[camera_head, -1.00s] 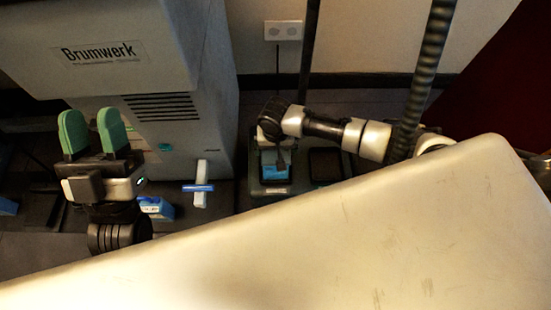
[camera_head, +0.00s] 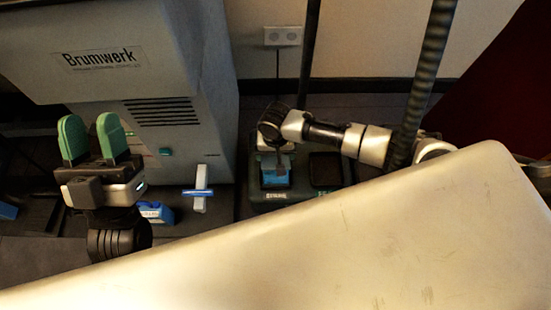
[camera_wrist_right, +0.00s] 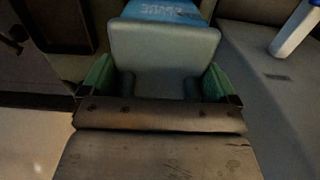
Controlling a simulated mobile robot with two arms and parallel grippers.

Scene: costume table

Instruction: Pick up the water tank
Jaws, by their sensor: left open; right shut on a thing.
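My right gripper (camera_wrist_right: 157,80) is shut on a grey-green block (camera_wrist_right: 165,48), with one green finger at each side of it. A blue part with white lettering (camera_wrist_right: 165,10) shows just beyond the block. I take these to be the water tank, but its full shape is hidden. In the head view, the right arm reaches down over a blue piece (camera_head: 276,176) at the left bay of a dark base (camera_head: 268,196). I cannot tell whether it is clear of the bay. My left gripper (camera_head: 88,137) is open and empty, its green fingers pointing up.
A large grey Brumwerk machine (camera_head: 185,142) stands behind and left. A white piece with a blue band (camera_head: 200,188) and a blue container (camera_head: 155,212) are by its foot. The base's right bay (camera_head: 326,170) is dark. A pale panel (camera_head: 330,245) fills the foreground.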

